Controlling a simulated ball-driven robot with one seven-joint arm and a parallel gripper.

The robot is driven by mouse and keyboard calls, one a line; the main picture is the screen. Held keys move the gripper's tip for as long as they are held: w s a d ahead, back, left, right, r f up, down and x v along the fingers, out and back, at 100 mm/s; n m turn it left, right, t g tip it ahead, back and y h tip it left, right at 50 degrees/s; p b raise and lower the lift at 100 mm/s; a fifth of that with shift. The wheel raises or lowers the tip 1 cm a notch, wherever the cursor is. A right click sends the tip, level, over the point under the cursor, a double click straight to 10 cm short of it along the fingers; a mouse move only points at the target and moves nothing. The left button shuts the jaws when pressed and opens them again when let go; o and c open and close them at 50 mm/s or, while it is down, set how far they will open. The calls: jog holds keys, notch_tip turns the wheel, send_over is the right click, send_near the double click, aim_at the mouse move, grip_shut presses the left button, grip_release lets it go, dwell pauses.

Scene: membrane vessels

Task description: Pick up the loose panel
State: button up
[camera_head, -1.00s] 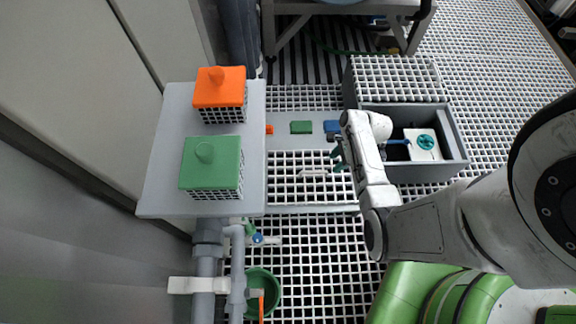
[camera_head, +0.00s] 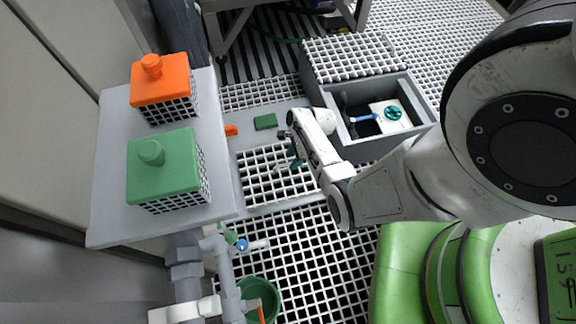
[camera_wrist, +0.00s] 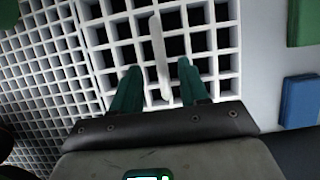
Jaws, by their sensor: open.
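A pale square-celled grating panel (camera_head: 262,182) lies in the floor area right of the grey table, with a thin white bar on it. In the wrist view the white bar (camera_wrist: 159,55) stands upright in the picture, between the two teal fingers, over the panel's cells (camera_wrist: 204,42). I cannot tell whether the bar is fixed to the panel. My gripper (camera_head: 293,158) is open and empty above the panel. It also shows in the wrist view (camera_wrist: 157,80), one finger on each side of the bar's lower end. My arm hides the panel's right part in the head view.
A grey table (camera_head: 112,195) carries an orange-topped box (camera_head: 160,80) and a green-topped box (camera_head: 165,165). A grey bin (camera_head: 375,145) stands right. A green block (camera_head: 265,121), an orange piece (camera_head: 231,131) and a blue block (camera_wrist: 298,100) lie near the panel. Pipes (camera_head: 185,255) and a green bucket (camera_head: 262,292) are in front.

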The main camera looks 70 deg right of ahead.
aim_at(290, 163)
jog(key=b+x, duration=0.1)
jog(key=x, duration=0.2)
jog(key=shift+f+b, duration=0.1)
jog(key=shift+b, duration=0.2)
jog(key=shift+c, duration=0.3)
grip_shut()
jog(key=shift+d, duration=0.1)
dwell(0.7)
